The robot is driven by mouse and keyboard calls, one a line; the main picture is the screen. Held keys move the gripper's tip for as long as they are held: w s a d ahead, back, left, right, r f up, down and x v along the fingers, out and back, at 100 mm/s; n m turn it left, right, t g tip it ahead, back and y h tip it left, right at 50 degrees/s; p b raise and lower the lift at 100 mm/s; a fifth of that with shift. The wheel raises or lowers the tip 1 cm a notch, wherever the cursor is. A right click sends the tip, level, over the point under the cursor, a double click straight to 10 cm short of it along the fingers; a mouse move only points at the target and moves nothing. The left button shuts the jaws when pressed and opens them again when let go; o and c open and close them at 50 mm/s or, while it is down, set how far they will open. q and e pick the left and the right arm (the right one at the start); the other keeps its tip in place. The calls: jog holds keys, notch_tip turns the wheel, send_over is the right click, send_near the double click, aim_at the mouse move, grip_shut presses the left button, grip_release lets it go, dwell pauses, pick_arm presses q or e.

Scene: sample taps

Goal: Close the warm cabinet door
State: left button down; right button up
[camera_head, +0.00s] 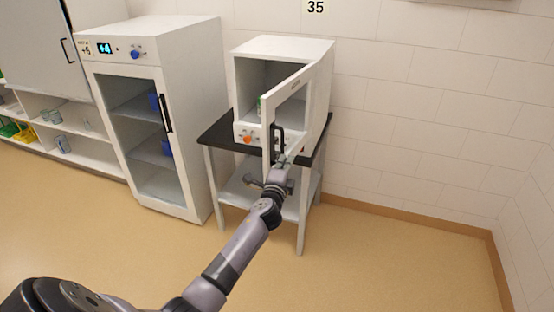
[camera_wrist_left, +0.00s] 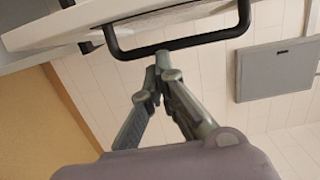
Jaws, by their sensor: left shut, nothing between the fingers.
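The warm cabinet (camera_head: 285,47) is a small white box on a black-topped table. Its white framed door (camera_head: 272,107) is hinged on the right and stands open, swung out toward me. The door's black handle (camera_head: 279,146) is low on its free side; it also shows in the left wrist view (camera_wrist_left: 205,38). My left gripper (camera_head: 284,161) is at the lower part of the door, by the handle. In the left wrist view its fingertips (camera_wrist_left: 163,60) meet right beside the handle bar, with nothing between them. I cannot tell whether they touch it. My right gripper is not in view.
A taller white cabinet (camera_head: 205,105) with a glass door and blue display stands to the left. The table (camera_head: 214,137) has pale legs and a lower shelf. Open shelving (camera_head: 88,150) is at far left. Floor (camera_head: 400,270) is clear on the right.

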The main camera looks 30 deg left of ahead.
pick_arm(q)
jog(key=shift+s+a, duration=0.15)
jog(key=shift+a, duration=0.6)
jog(key=shift+s+a, duration=0.1)
jog(key=shift+a, duration=0.65)
